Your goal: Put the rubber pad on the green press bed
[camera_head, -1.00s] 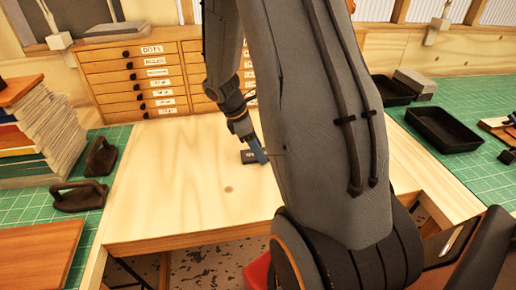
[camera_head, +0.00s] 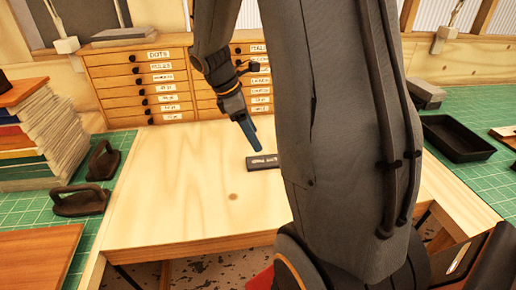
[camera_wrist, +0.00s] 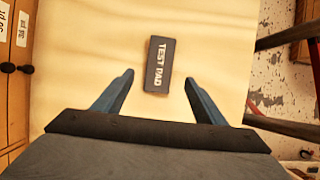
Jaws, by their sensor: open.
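The pad is a dark grey block (camera_head: 262,162) lettered "TEST PAD" in white, lying flat on the pale wooden tabletop. It also shows whole in the wrist view (camera_wrist: 159,64). My gripper (camera_head: 256,148) has blue fingers and points down, just above and behind the pad in the head view. In the wrist view my gripper (camera_wrist: 160,78) is open and empty, with the pad between and beyond its fingertips, apart from both. I cannot make out a green press bed; part of the table is hidden behind my arm.
Green cutting mats lie at both sides, the right one with a black tray (camera_head: 458,138). Labelled drawers (camera_head: 160,85) close off the back. The table (camera_head: 180,190) left of the pad is clear.

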